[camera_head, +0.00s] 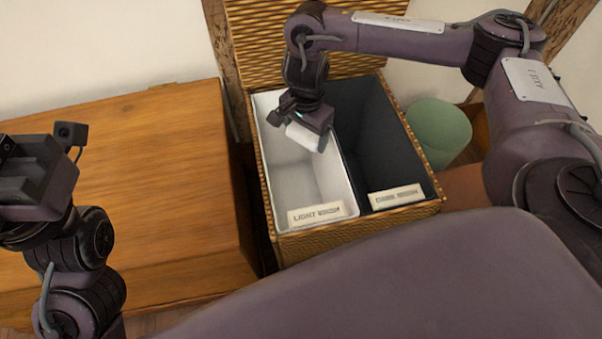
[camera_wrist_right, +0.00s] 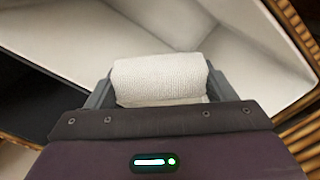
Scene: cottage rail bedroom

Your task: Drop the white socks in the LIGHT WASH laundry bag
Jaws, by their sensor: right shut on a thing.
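The white socks (camera_head: 303,136) are a rolled white bundle in my right gripper (camera_head: 306,128). The right wrist view shows the socks (camera_wrist_right: 160,80) between the two fingers of the right gripper (camera_wrist_right: 158,90), which is shut on them. They are over the white-lined LIGHT WASH bag (camera_head: 332,190), the left compartment of a wicker hamper; its label reads LIGHT WASH (camera_head: 316,214). The bag's pale inside (camera_wrist_right: 245,60) shows beyond the socks. My left gripper (camera_head: 30,175) is at the left edge over the wooden top; its fingers do not show clearly.
The dark-lined DARK WASH compartment (camera_head: 380,130) is on the right of the hamper (camera_head: 300,243). The hamper's wicker lid (camera_head: 265,45) stands open behind. A wooden chest (camera_head: 150,160) is at the left. A green round stool (camera_head: 440,130) stands to the right.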

